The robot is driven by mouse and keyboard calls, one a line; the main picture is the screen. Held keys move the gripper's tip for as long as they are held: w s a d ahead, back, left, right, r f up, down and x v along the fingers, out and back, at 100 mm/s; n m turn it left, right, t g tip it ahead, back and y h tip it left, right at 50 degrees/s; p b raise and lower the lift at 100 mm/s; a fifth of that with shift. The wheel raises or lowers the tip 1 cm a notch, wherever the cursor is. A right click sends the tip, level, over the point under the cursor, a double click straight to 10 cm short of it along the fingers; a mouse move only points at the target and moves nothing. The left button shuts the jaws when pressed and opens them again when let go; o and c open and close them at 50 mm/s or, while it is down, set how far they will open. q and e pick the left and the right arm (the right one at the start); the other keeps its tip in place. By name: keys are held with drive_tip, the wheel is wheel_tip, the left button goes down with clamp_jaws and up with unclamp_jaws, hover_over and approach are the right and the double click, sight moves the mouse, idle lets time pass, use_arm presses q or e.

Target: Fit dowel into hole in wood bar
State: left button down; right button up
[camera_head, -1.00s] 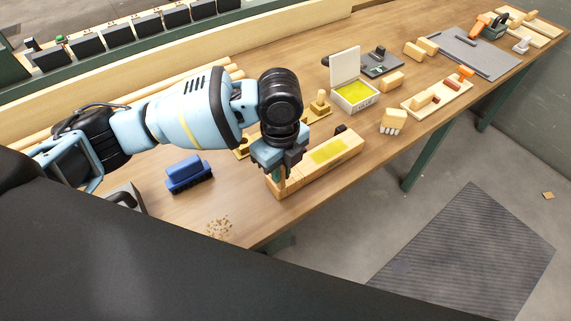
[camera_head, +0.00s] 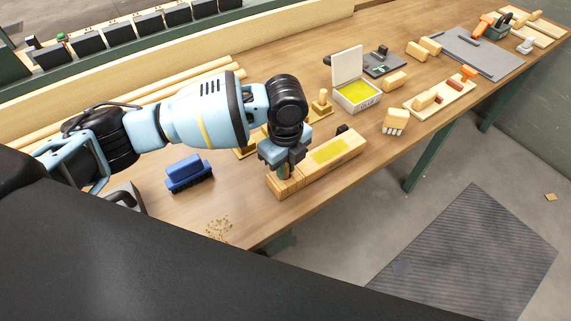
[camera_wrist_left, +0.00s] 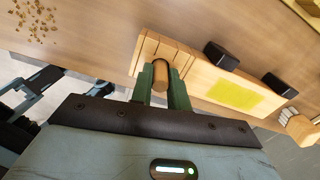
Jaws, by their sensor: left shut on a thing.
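The pale wood bar (camera_head: 318,163) lies on the bench with a yellow-green patch on top; it also shows in the left wrist view (camera_wrist_left: 199,78). Its near-left end has several thin cross lines. My left gripper (camera_head: 285,172) points down over that end. In the left wrist view its green fingers (camera_wrist_left: 161,84) are shut on a short brown dowel (camera_wrist_left: 161,76). The dowel's far end is against or just above the bar; I cannot tell whether it is in a hole. No hole shows clearly.
Two black blocks (camera_wrist_left: 221,56) stand along the bar's far side. An open white box (camera_head: 357,94) and a wooden-handled brush (camera_head: 395,121) stand to the right. The bench's front edge is close.

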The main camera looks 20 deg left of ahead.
use_arm(q)
drive_tip(key=shift+f, duration=0.1)
drive_tip(key=c, duration=1.3)
unclamp_jaws()
drive_tip(key=shift+c, duration=0.2)
wheel_tip(320, 180, up, 12)
drive_tip(key=shift+p, duration=0.45)
use_arm(e)
drive_tip(key=shift+w+r, duration=0.5)
drive_tip(key=shift+r, duration=0.1)
drive_tip(key=shift+s, duration=0.1)
